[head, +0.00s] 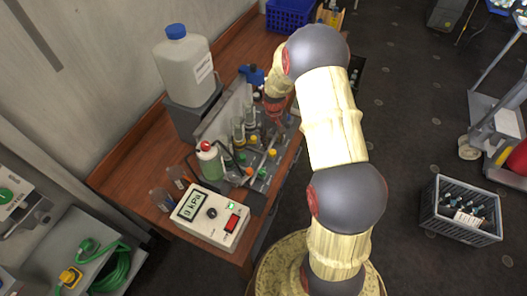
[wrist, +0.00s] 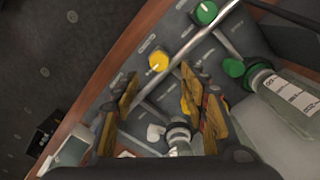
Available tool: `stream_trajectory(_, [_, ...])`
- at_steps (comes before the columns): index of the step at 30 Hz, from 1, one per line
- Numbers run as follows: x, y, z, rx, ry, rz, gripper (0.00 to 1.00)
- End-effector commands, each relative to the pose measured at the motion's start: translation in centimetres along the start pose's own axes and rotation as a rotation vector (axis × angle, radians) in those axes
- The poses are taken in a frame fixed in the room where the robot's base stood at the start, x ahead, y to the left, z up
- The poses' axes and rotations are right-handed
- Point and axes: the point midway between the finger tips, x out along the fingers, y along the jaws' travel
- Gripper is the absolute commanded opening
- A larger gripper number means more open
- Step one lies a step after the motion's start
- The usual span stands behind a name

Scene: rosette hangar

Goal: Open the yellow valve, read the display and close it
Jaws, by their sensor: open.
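In the wrist view a yellow valve knob (wrist: 158,61) with a pale pointer mark sits on a grey panel beside a metal tube. My gripper (wrist: 157,104) is open, its two yellow-brown fingers apart with nothing between them. The knob shows just beyond the fingertips, not touched as far as I can see. In the head view my gripper (head: 275,112) hangs over the back part of the bench apparatus. Small yellow knobs (head: 271,153) show in front of it; I cannot tell which one matches. The display (head: 190,205) on a white box appears to read 0 kPa.
Green knobs (wrist: 205,13) and a green-capped bottle (wrist: 292,98) are close by in the wrist view. In the head view a red-capped bottle (head: 209,161), glass cylinders (head: 238,132) and a white canister (head: 185,68) crowd the wooden bench (head: 127,182). A crate (head: 461,211) stands on the floor.

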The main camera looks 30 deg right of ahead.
Motion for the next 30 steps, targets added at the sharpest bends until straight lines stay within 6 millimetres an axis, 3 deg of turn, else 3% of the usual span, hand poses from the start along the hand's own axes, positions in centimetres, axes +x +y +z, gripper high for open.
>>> stream_trajectory(16, [6.9,0.0,0.1,-0.007,-0.001,0.0,0.43])
stream_trajectory(28, [7.7,0.0,0.1,-0.007,0.0,0.0,0.43])
stream_trajectory(30, [7.7,0.0,0.1,-0.007,0.0,0.0,0.4])
